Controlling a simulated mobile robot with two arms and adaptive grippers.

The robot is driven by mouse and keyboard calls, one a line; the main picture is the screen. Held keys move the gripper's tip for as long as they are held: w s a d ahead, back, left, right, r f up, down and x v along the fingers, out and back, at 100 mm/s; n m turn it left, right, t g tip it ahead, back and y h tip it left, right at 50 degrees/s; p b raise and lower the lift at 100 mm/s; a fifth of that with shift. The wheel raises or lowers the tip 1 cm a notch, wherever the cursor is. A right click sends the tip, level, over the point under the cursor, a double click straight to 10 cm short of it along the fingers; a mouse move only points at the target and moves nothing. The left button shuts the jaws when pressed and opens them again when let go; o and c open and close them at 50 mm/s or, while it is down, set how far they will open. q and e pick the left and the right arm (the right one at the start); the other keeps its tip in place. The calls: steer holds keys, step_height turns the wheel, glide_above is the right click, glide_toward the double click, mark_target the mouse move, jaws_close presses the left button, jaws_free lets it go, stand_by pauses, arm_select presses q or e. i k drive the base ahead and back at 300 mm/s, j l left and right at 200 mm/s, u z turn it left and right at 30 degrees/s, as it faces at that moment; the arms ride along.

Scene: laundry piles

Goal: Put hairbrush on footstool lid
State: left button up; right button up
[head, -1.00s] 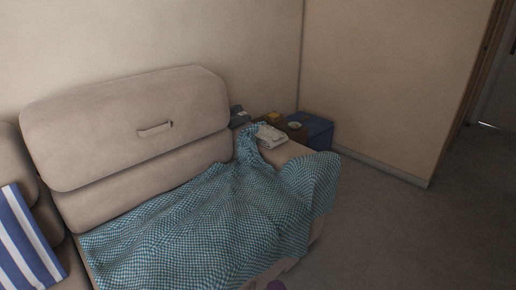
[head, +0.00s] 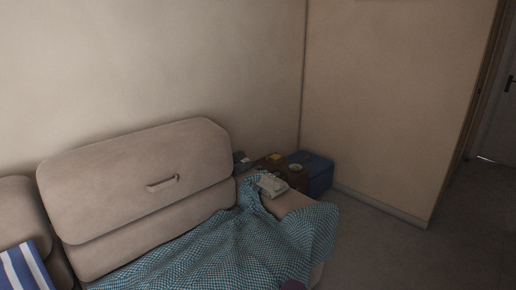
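I cannot make out a hairbrush in the head view. No footstool lid can be identified for certain. A blue box-like piece (head: 318,178) stands on the floor in the corner beyond the sofa's arm; I cannot tell whether it is the footstool. A small dark purple thing (head: 292,285) just shows at the bottom edge, mostly cut off, too little to name. Neither of my grippers is in view.
A beige sofa (head: 120,185) stands along the wall, with a teal checked blanket (head: 225,250) over its seat and arm. A folded pale cloth (head: 271,186) lies on the arm. A blue-striped cloth (head: 25,268) is at lower left. Floor (head: 400,255) on the right is clear.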

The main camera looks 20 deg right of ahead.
mark_target(320, 166)
steer(key=i+l+z, duration=0.25)
steer(key=l+z, duration=0.15)
steer(key=l, duration=0.15)
steer(key=i+l+z, duration=0.3)
steer(key=l+z, duration=0.15)
steer(key=i+l+z, duration=0.65)
steer(key=i, duration=0.3)
steer(key=i+l+z, duration=0.3)
steer(key=i, duration=0.3)
steer(key=i+z, duration=0.25)
steer(key=i, duration=0.3)
steer(key=i+u, duration=0.35)
steer(key=i, duration=0.2)
steer(key=i+l+u, duration=0.15)
steer(key=i+u, duration=0.15)
steer(key=i, duration=0.2)
steer(key=i+l+u, duration=0.35)
steer(key=i, duration=0.15)
steer(key=i+j+u, duration=0.1)
steer(key=i+u, duration=0.15)
steer(key=u, duration=0.25)
steer(key=i+u, duration=0.3)
steer(key=u, duration=0.15)
steer(key=i+l+u, duration=0.15)
steer(key=u, duration=0.35)
steer(key=i+l+u, duration=0.2)
steer(key=u, duration=0.25)
steer(key=i+l, duration=0.05)
steer(key=i, duration=0.05)
